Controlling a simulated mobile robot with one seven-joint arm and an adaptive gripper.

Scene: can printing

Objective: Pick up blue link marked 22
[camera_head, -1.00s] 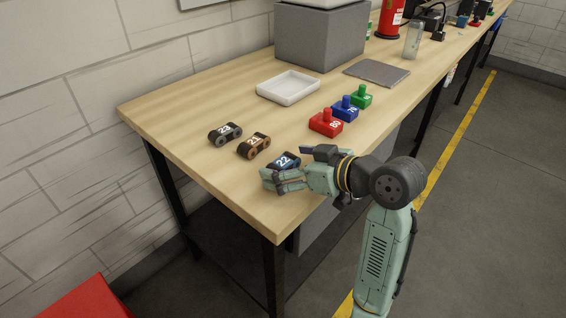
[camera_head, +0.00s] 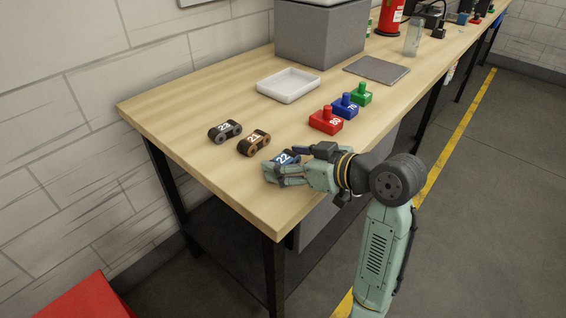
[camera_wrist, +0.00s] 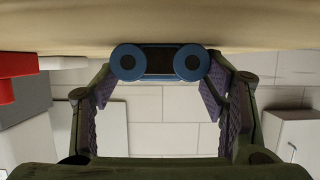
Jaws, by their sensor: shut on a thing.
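The blue link marked 22 (camera_head: 284,158) is near the front edge of the wooden table (camera_head: 190,120), held between the fingers of my gripper (camera_head: 280,172). Its dark middle and two blue round ends show in the wrist view (camera_wrist: 160,63). My gripper's fingers (camera_wrist: 160,92) are at both ends of the link there. The fingers hide part of the link in the head view. I cannot tell whether it is clear of the table top.
A brown link marked 21 (camera_head: 254,143) and a dark grey link marked 23 (camera_head: 225,131) lie to the left. Red (camera_head: 326,121), blue (camera_head: 345,106) and green (camera_head: 361,94) knobbed blocks stand behind. A white tray (camera_head: 288,98) is farther back.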

